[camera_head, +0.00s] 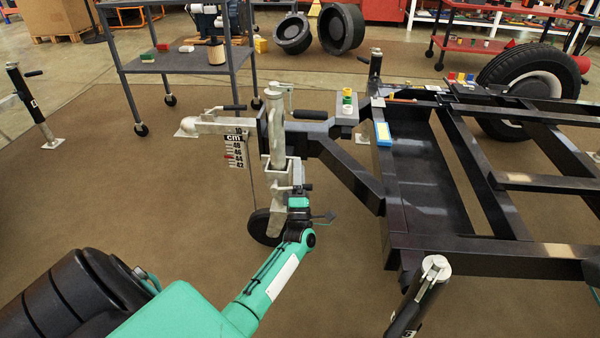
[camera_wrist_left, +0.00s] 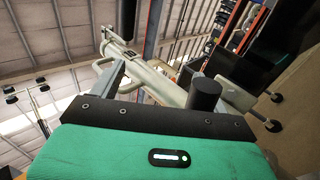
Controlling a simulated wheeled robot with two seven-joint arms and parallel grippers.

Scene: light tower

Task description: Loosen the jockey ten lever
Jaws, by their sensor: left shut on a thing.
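The jockey wheel post (camera_head: 277,140) stands upright at the trailer's nose, with its black wheel (camera_head: 262,228) on the floor below. The jockey lever (camera_head: 306,187) is a short handle with a dark grip on the clamp, low on the post. My left gripper (camera_head: 300,194) is at this lever and shut on it; the fingers are small here and partly hidden. In the left wrist view, the lever's black grip (camera_wrist_left: 205,93) shows at the fingers, and the pale post (camera_wrist_left: 150,78) runs slanting behind. My right gripper is out of view.
The black trailer frame (camera_head: 415,190) fills the right side. A height scale (camera_head: 236,150) hangs under the coupling (camera_head: 205,123), left of the post. A black stand (camera_head: 418,297) rises at the front right. A grey cart (camera_head: 185,60) stands behind. The brown floor at left is mostly clear.

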